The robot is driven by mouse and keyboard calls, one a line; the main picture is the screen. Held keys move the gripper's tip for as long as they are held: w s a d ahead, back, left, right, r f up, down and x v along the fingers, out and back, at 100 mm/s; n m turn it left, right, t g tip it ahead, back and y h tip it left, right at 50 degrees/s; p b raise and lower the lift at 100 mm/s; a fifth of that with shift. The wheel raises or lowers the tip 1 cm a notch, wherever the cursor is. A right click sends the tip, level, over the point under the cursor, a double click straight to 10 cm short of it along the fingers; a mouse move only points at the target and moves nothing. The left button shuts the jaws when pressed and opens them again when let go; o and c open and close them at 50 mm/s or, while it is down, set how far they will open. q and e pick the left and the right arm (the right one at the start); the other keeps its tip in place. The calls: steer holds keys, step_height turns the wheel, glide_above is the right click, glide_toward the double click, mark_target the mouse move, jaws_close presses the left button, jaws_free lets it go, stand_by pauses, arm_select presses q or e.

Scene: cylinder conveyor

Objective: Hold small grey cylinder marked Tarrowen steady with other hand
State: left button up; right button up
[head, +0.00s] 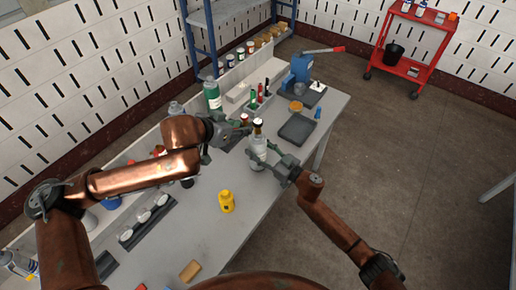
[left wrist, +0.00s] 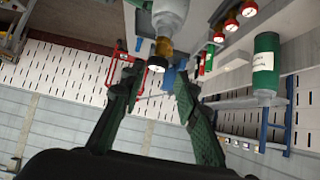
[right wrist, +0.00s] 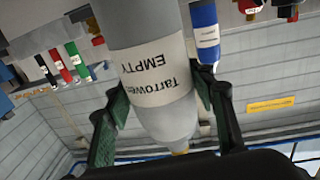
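The small grey cylinder (head: 258,151), labelled Tarrowen and EMPTY, stands upright on the table. In the right wrist view its body (right wrist: 155,78) appears upside down, between the fingers of my right gripper (right wrist: 163,95). Those fingers lie against both sides and look shut on it. My left gripper (head: 246,126) is beside the cylinder's top in the head view. In the left wrist view, my left gripper (left wrist: 157,80) has its fingers apart with nothing gripped; the brass valve (left wrist: 163,46) and dark cap lie just beyond the fingertips.
A yellow bottle (head: 226,202) stands on the table nearer me. A green bottle (head: 212,96) and small coloured bottles stand behind the cylinder. A dark tray (head: 297,129) and a blue press (head: 301,70) are to the right. The table front is partly clear.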

mark_target(256, 123)
steer(key=c, duration=0.6)
arm_select(q)
steer(key=shift+o, duration=1.4)
steer(key=shift+w+r, duration=0.1)
steer(key=shift+w, duration=0.15)
arm_select(e)
steer(key=shift+c, duration=0.4)
arm_select(q)
steer(key=shift+o, duration=0.9)
steer(key=w, duration=0.1)
steer(key=w+r+n+g+y, duration=0.1)
steer(key=w+d+y, duration=0.1)
steer(key=shift+w+d+r+n, duration=0.1)
steer(key=shift+w+r+n, duration=0.05)
steer(key=shift+w+n, duration=0.15)
steer(key=w+d+f+g, duration=0.1)
steer(key=f, duration=0.2)
steer(key=w+d+f+g+y, duration=0.1)
steer(key=d+f, duration=0.1)
steer(key=f, duration=0.1)
steer(key=w+d+f+g+y, duration=0.1)
steer(key=f, duration=0.2)
steer(key=shift+w+d+n, duration=0.15)
steer(key=shift+w+n, duration=0.1)
steer(key=shift+n, duration=0.15)
steer(key=shift+c, duration=0.4)
jaws_close()
